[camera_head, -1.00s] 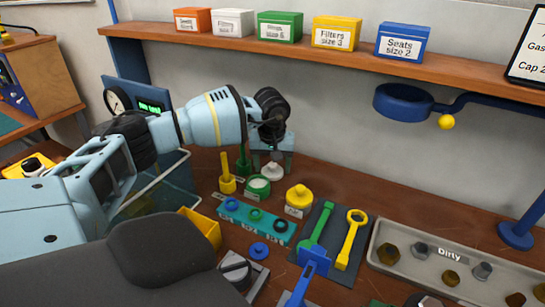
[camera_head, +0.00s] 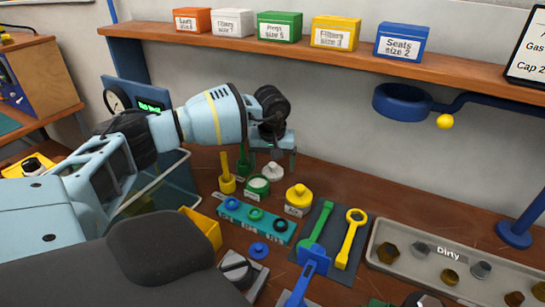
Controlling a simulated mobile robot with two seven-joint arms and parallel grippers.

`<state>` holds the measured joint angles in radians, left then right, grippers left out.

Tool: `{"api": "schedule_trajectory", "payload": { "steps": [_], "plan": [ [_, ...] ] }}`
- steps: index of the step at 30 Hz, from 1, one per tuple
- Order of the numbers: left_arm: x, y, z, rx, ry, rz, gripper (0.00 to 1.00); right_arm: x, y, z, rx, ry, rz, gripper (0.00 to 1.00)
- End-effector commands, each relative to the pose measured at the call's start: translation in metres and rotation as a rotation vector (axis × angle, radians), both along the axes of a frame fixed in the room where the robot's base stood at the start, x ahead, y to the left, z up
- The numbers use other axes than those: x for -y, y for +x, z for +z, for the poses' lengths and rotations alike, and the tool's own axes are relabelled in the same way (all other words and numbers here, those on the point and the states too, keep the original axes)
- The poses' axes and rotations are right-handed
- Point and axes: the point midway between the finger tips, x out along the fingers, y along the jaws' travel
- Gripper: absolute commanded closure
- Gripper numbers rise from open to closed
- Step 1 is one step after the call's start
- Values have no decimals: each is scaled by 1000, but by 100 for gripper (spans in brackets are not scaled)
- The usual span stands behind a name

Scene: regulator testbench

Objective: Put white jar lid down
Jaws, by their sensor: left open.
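The white jar lid (camera_head: 273,171) rests low behind the green jar, near the back of the bench. My left gripper (camera_head: 272,157) is above it with its fingers pointing down. The fingers are apart and open, and the lid lies below and between them. The green jar (camera_head: 257,187) stands just in front and shows a pale top. My right gripper is not in view.
A yellow-lidded jar (camera_head: 298,197) stands to the right. A yellow post (camera_head: 226,175) stands to the left. A teal ring holder (camera_head: 253,222), tools on a dark mat (camera_head: 318,249) and a grey "Dirty" tray (camera_head: 445,267) lie in front. A shelf (camera_head: 330,50) with boxes runs above.

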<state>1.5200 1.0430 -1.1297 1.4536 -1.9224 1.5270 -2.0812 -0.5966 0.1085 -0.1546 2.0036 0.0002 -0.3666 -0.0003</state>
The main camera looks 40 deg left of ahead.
Motion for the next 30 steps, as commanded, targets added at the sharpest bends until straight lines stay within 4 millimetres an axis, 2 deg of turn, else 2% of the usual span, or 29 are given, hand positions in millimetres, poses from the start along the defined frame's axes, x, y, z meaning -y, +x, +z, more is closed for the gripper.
{"api": "schedule_trajectory", "payload": {
  "steps": [6,13,18,30],
  "plan": [
    [4,-3,35,5,-1,-1,12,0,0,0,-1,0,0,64],
    [6,-7,62,3,0,0,12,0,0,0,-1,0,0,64],
    [7,-8,68,1,0,-1,12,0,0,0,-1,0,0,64],
    [7,-8,68,1,-1,-1,12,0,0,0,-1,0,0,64]
  ]
}}
